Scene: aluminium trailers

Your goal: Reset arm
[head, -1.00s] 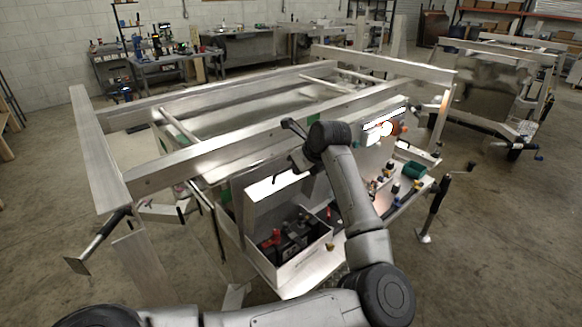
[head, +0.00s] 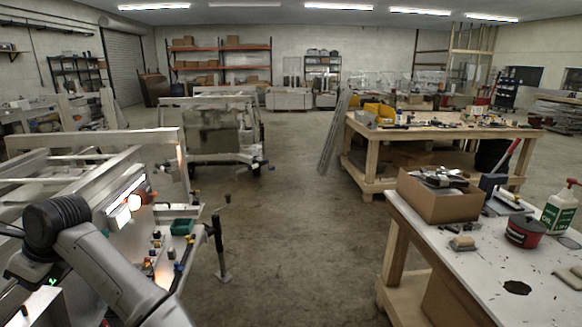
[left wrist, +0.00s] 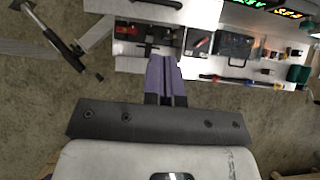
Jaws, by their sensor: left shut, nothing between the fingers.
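My left gripper (left wrist: 165,66) is shut and empty in the left wrist view, with its purple fingers together. Beyond its tips is the white shelf of the trailer, with a dark case (left wrist: 247,48) and small parts. In the head view my left arm reaches up from the lower left, in front of the aluminium trailer (head: 108,138). Its gripper end is at the left edge and mostly hidden.
A white-topped workbench (head: 450,262) at the right holds a cardboard box (head: 438,200), a red tin (head: 524,233) and a green-white bottle (head: 559,212). A wooden table (head: 440,133) stands behind it.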

